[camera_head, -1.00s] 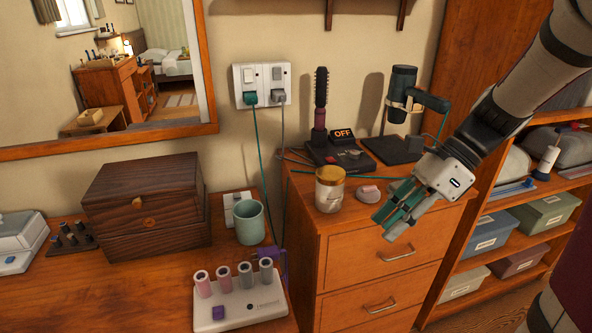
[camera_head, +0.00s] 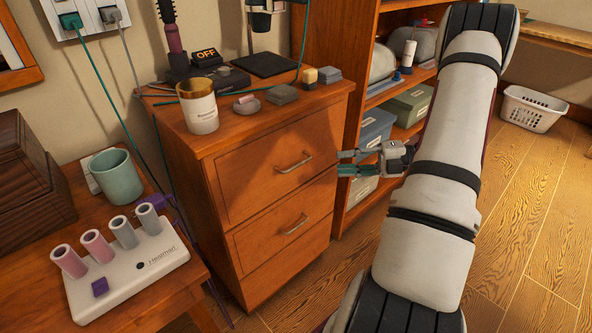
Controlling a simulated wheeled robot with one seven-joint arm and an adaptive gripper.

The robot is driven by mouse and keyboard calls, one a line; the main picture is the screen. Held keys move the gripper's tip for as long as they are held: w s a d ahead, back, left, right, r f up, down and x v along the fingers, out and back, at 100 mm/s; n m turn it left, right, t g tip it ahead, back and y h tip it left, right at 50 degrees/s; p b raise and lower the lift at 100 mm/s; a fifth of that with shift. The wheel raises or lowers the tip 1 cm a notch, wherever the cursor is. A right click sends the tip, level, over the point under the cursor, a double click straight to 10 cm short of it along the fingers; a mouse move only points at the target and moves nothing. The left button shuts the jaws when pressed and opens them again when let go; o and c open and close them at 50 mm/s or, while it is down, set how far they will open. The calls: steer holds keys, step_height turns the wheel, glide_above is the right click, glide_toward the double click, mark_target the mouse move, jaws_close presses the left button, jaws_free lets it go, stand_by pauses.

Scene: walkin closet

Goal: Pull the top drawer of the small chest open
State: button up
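The small wooden chest (camera_head: 212,183) stands in the middle of the view. Its top drawer (camera_head: 262,178) is shut, with its face flush in the chest. A metal bar handle (camera_head: 294,163) sits on that drawer face. My gripper (camera_head: 341,163) is to the right of the handle, in front of the chest, with its fingers pointing left toward it. The two fingers are apart, with nothing seen between them. The gripper looks clear of the handle; the exact distance is hard to tell.
A lower drawer (camera_head: 284,243) is shut too. A jar (camera_head: 197,106) and small items stand on the chest top. A teal cable (camera_head: 275,90) runs across the top. A shelf unit with boxes (camera_head: 375,133) stands at the right. The wooden floor (camera_head: 535,215) at the right is open.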

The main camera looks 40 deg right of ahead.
mark_target(296, 166)
steer(key=b+x, duration=0.2)
steer(key=x, duration=1.1)
steer(key=shift+a+b, duration=0.15)
steer(key=shift+b, duration=0.2)
jaws_close()
